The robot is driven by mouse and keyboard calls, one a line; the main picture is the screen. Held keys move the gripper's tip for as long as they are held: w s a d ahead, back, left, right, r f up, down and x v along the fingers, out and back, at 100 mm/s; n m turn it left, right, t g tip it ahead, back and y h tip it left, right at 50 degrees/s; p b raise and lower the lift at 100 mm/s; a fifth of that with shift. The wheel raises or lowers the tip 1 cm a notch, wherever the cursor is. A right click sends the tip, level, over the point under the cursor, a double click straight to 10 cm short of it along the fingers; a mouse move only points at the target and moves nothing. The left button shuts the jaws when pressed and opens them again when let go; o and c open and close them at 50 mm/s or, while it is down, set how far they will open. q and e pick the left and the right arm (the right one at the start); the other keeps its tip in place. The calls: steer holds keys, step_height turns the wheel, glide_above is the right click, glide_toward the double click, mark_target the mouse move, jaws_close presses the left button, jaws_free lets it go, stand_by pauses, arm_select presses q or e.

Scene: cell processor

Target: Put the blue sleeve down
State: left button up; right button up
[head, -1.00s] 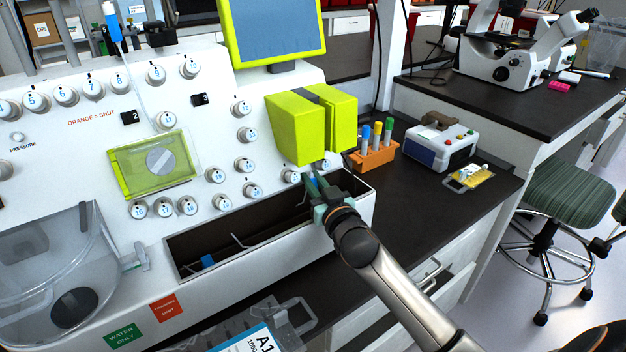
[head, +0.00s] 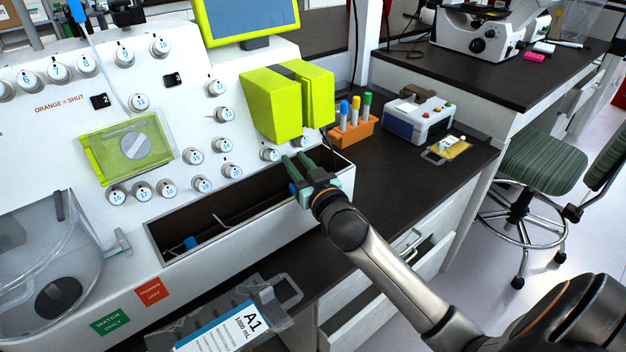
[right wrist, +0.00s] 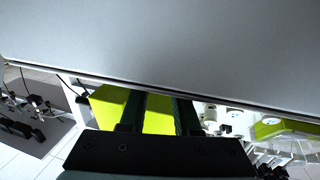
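My right gripper (head: 300,167) is over the right end of the long open trough (head: 250,233) at the front of the white machine. Its two green fingers stand apart, and the right wrist view (right wrist: 160,112) shows a gap between them with nothing seen in it. A small blue patch shows low beside the fingers in the head view, too small to tell whether it is the blue sleeve or whether it touches them. Another small blue piece (head: 190,243) lies in the left part of the trough. My left gripper is out of view.
A yellow-green block (head: 270,105) on the machine stands just behind the gripper. An orange rack (head: 352,134) with several tubes is on the dark counter to its right. A bag labelled A1 (head: 240,322) lies below the trough. A pale panel (right wrist: 160,45) fills the upper wrist view.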

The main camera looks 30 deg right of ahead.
steer(key=s+a, duration=0.1)
steer(key=s, duration=0.8)
steer(key=shift+s+r, duration=0.15)
steer(key=shift+s, duration=0.05)
steer(key=shift+a, duration=0.1)
